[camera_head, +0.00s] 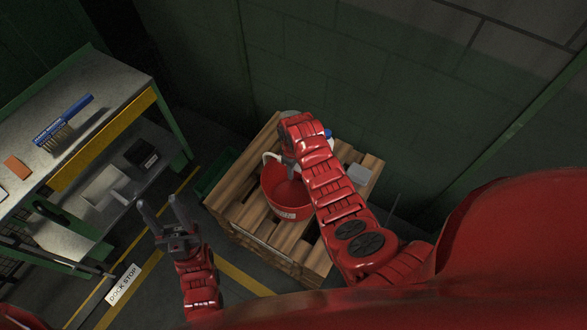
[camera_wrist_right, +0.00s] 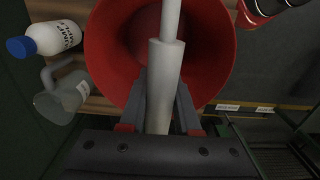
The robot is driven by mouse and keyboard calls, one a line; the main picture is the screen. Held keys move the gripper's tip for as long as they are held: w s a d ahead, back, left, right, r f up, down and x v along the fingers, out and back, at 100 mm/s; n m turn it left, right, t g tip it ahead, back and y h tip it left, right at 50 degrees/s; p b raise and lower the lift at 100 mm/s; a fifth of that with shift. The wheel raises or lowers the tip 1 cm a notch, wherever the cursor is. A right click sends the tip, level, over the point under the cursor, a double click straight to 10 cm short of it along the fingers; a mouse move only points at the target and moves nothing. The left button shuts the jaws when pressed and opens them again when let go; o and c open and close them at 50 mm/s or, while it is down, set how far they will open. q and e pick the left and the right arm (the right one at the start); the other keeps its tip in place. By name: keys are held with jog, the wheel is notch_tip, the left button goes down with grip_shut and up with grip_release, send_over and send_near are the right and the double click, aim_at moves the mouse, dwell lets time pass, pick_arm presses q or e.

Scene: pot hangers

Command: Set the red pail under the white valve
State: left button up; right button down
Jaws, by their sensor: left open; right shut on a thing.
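The red pail (camera_head: 272,190) is over the wooden pallet stack, with its open mouth facing up; I cannot tell whether it rests on the boards or hangs just above them. My right gripper (camera_head: 290,168) is at the pail's far rim, largely hidden by my arm. In the right wrist view the pail (camera_wrist_right: 112,60) is in front of the fingers, and the right gripper (camera_wrist_right: 159,108) is shut on its white handle (camera_wrist_right: 167,65). My left gripper (camera_head: 161,201) is open and empty, left of the pallet stack. I cannot make out a white valve in either view.
The pallet stack (camera_head: 250,222) stands near the green wall. A white bottle with a blue cap (camera_wrist_right: 55,38) and a grey jug (camera_wrist_right: 62,97) stand beside the pail. A workbench (camera_head: 110,85) at left holds a blue brush (camera_head: 63,120). A DOCK STOP label (camera_head: 124,283) is on the floor.

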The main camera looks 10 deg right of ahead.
jog(key=c, duration=0.6)
grip_release()
jog(key=shift+r, duration=0.15)
